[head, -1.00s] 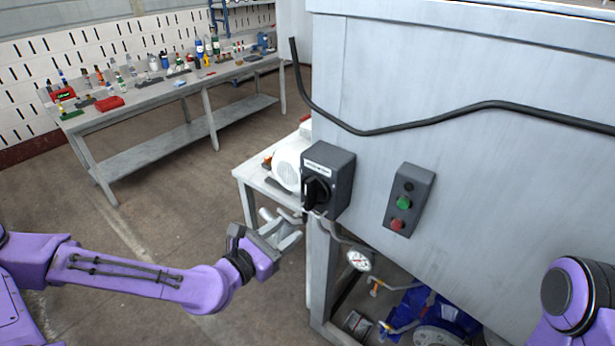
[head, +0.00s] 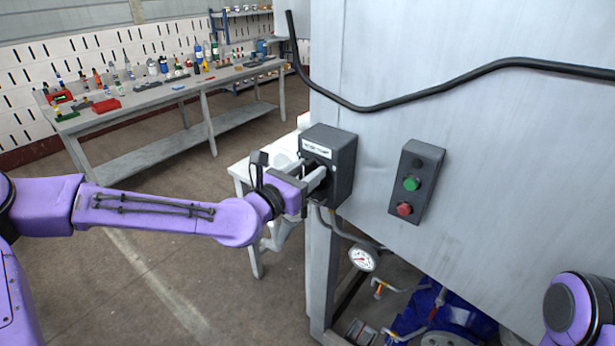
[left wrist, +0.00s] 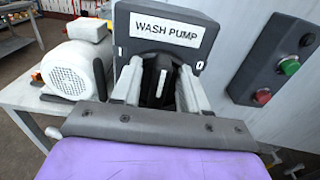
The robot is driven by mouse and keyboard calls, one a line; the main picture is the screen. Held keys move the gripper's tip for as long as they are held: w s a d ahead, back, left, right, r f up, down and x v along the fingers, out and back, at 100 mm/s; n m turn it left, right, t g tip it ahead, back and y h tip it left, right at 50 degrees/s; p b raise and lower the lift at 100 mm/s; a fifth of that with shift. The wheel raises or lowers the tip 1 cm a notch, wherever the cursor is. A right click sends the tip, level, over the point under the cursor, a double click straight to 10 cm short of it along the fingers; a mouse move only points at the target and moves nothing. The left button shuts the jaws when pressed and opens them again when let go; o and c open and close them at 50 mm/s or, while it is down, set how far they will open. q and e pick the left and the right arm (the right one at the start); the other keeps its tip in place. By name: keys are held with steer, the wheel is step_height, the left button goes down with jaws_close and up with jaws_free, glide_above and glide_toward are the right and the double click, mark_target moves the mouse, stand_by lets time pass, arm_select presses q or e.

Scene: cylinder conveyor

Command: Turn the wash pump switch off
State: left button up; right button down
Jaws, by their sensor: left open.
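The wash pump switch box (head: 340,152) is a dark grey box with a white label, mounted on the grey cabinet's left edge. In the left wrist view its label reads "WASH PUMP" (left wrist: 166,29), and a black rotary knob (left wrist: 156,82) with a white mark stands roughly upright. My left gripper (head: 314,174) is at the front of the box. In the left wrist view its two pale fingers (left wrist: 158,88) are open, one on each side of the knob. Whether they touch it I cannot tell. Only purple links of my right arm show; its gripper is out of view.
A control box with a green button (head: 411,183) and a red button (head: 404,209) is right of the switch. A pressure gauge (head: 363,257) hangs below. A white motor (left wrist: 75,72) sits on a small table at left. A workbench (head: 150,98) stands behind.

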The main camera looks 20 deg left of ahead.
arm_select(q)
steer(key=shift+r, duration=0.1)
jaws_close()
steer(key=shift+m, duration=0.3)
steer(key=shift+s+d+f+m+b, duration=0.1)
steer(key=shift+d+f+m+b, duration=0.65)
steer(key=shift+m, duration=2.1)
steer(key=shift+s+f+m+b, duration=0.15)
steer(key=shift+m+b, duration=1.15)
steer(key=shift+m, duration=1.6)
steer(key=shift+s+d+f+m+b, duration=0.1)
steer(key=shift+d+f+m+b, duration=0.25)
steer(key=shift+m+b, duration=1.6)
steer(key=shift+m+p, duration=0.9)
steer(key=shift+m, duration=0.2)
